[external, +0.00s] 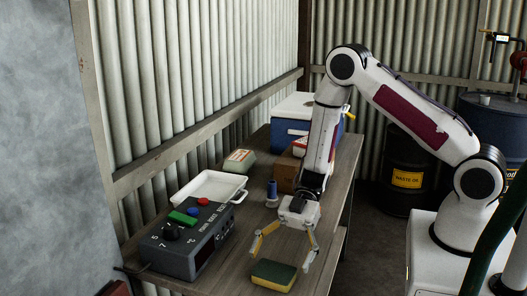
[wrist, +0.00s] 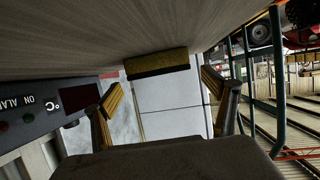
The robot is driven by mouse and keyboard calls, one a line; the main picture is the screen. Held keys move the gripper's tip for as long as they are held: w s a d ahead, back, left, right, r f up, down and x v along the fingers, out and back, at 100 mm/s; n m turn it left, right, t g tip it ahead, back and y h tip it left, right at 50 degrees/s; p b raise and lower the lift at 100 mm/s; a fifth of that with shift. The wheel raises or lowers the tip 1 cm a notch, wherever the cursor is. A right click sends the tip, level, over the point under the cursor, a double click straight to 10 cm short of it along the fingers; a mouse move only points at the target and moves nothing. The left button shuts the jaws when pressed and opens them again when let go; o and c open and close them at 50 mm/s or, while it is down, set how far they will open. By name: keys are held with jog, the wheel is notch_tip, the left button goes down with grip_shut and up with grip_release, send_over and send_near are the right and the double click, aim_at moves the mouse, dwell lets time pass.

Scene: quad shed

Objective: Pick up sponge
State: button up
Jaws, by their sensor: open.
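The sponge (external: 274,275) lies flat on the wooden table near its front edge, green on top with a yellow layer. In the wrist view the sponge (wrist: 157,63) shows ahead of the fingers, roughly centred between them and a little beyond the tips. My gripper (external: 283,257) points down above the table with its two yellow-padded fingers spread wide, just above and behind the sponge. The fingers also frame the sponge in the wrist view (wrist: 163,92). The gripper is open and holds nothing.
A grey control box (external: 187,245) with buttons stands left of the sponge. Behind are a white tray (external: 211,186), a blue spool-like item (external: 272,192), a brown box (external: 286,177), a green-and-white package (external: 239,161) and a blue cooler (external: 290,128). The table right of the box is mostly clear.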

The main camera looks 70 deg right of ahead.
aim_at(274, 276)
jog(key=shift+x, duration=1.3)
jog(key=c, duration=0.8)
